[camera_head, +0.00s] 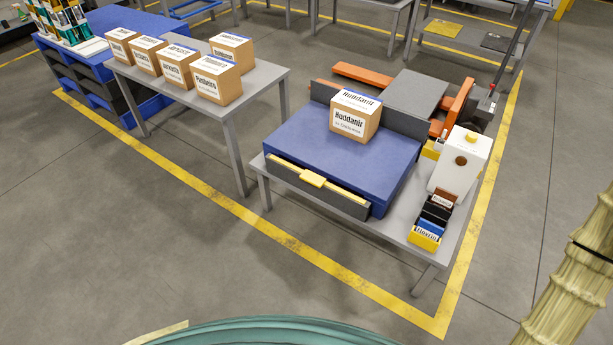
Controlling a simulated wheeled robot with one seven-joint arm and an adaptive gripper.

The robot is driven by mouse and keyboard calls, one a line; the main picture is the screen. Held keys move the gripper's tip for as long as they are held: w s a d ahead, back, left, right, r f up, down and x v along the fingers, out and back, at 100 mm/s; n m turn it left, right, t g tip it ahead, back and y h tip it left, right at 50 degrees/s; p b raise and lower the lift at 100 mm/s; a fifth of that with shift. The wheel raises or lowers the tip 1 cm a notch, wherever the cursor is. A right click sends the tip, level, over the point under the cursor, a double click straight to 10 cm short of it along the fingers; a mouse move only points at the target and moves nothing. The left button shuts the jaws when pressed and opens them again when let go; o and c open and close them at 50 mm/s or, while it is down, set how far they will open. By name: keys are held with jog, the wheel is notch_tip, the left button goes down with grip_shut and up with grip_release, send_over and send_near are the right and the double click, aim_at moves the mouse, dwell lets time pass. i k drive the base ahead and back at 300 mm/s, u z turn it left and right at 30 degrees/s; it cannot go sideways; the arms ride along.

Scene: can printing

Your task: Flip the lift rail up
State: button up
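A blue lift platform (290,150) lies on the grey table at centre right. Along its front edge is a dark rail (340,201) with a yellow top strip and a yellow handle (313,180) at its middle. This front rail sits low, with its top edge below the platform's upper surface. A grey upright panel (398,122) stands along the back edge of the platform. A cardboard box (345,121) with a printed label stands on the platform near that panel. My gripper is not in view.
A white printer-like machine (460,160) and small coloured cartons (432,222) stand right of the platform. Several labelled boxes (217,85) sit on the left table (255,88). An orange pallet jack (460,100) is behind. Yellow-lined floor in front is clear.

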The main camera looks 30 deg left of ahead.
aim_at(313, 178)
jog(key=u, duration=0.55)
jog(key=k, duration=0.7)
jog(key=u, duration=0.45)
jog(key=k, duration=1)
jog(key=z, duration=0.5)
jog(key=i, duration=1.5)
jog(key=u, duration=0.65)
